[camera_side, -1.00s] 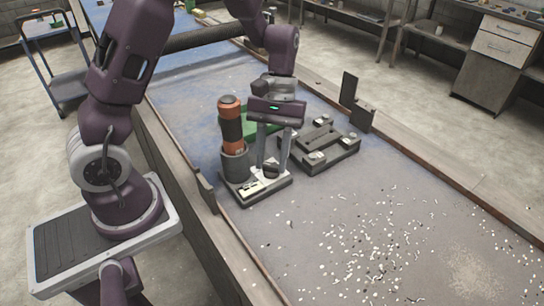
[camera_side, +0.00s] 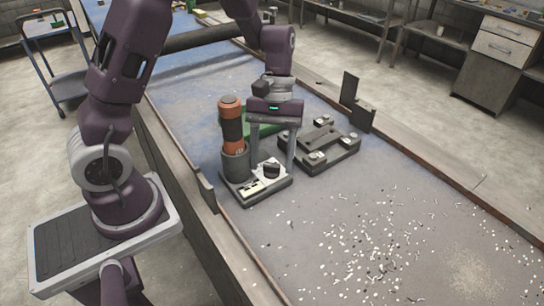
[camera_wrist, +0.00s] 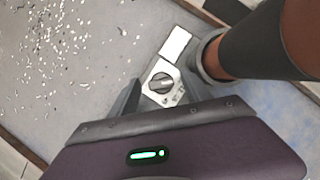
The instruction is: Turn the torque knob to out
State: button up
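The torque knob (camera_side: 271,170) is a small dark round knob on the pale plate of a dark base (camera_side: 247,195). In the wrist view the knob (camera_wrist: 160,82) shows from above with a raised bar across it; I cannot read its markings. My gripper (camera_side: 274,161) is open, pointing down, with its fingers spread on either side above the knob. In the wrist view my gripper (camera_wrist: 162,86) has the knob between its fingers, with a gap on both sides. An orange and black cylindrical tool (camera_side: 231,125) stands upright in a grey cup (camera_side: 235,162) on the same base.
A dark grey fixture (camera_side: 320,150) lies behind and right of the base. A green item (camera_side: 262,131) is partly hidden behind my gripper. Small pale scraps (camera_side: 380,250) are scattered over the table's front right. An upright dark plate (camera_side: 350,90) stands at the table's far edge.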

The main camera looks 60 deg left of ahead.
jog(key=v, duration=0.7)
jog(key=shift+d+r, duration=0.1)
jog(key=shift+c, duration=1)
jog(key=d+m+y, duration=0.1)
jog(key=m, duration=0.4)
jog(key=d+m+y, duration=0.1)
jog(key=m+y, duration=0.1)
jog(key=m, duration=0.2)
jog(key=d+m+y, duration=0.1)
jog(key=m+y, duration=0.1)
jog(key=m, duration=0.3)
jog(key=shift+s+d+m+g, duration=0.15)
jog(key=shift+d+m+g, duration=0.15)
jog(key=shift+d, duration=0.05)
jog(key=shift+c, duration=1.2)
jog(key=f+m, duration=0.1)
jog(key=f, duration=0.1)
jog(key=s+a+f+m+y, duration=0.1)
jog(key=f, duration=0.1)
jog(key=f+m, duration=0.1)
jog(key=f, duration=0.1)
jog(key=shift+s+a+f+y, duration=0.2)
jog(key=shift+f+y, duration=0.1)
grip_shut()
